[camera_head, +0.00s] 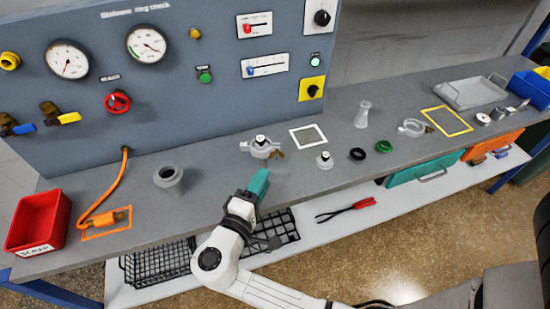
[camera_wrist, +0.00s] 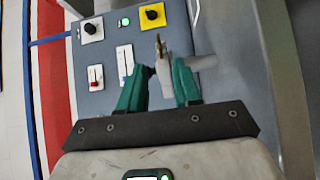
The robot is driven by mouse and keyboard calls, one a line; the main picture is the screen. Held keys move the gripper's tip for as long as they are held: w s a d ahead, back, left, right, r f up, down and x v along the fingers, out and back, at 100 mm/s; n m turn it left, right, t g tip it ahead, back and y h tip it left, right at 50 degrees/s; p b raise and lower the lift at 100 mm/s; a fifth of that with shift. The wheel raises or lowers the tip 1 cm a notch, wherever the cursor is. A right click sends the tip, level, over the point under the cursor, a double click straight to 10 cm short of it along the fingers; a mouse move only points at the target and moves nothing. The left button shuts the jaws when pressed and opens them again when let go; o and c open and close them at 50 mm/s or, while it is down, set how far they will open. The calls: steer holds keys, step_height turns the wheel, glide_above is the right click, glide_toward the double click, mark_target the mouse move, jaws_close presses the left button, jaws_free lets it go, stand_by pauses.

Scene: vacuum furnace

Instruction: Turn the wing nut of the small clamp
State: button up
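The small clamp (camera_head: 262,148) is a light grey ring around a fitting on the bench, in front of the panel. Its brass wing nut (camera_head: 278,154) sticks out on the clamp's right side. In the wrist view the wing nut (camera_wrist: 159,46) shows upright just beyond the fingertips, with part of the clamp (camera_wrist: 203,63) beside it. My gripper (camera_head: 264,174) has teal fingers and is just in front of the clamp. In the wrist view my gripper (camera_wrist: 159,66) is open, with a gap between its fingers and the nut lined up with that gap. Contact cannot be made out.
A grey flanged fitting (camera_head: 169,178) stands to the left. A white-framed square (camera_head: 308,136) and a small fitting (camera_head: 325,160) are close on the right. The control panel (camera_head: 215,100) rises behind. A red bin (camera_head: 38,222) is far left.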

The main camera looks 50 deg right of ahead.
mark_target(277, 155)
steer(key=p+x, duration=0.1)
steer(key=x, duration=0.6)
steer(key=shift+d, duration=0.15)
jaws_close()
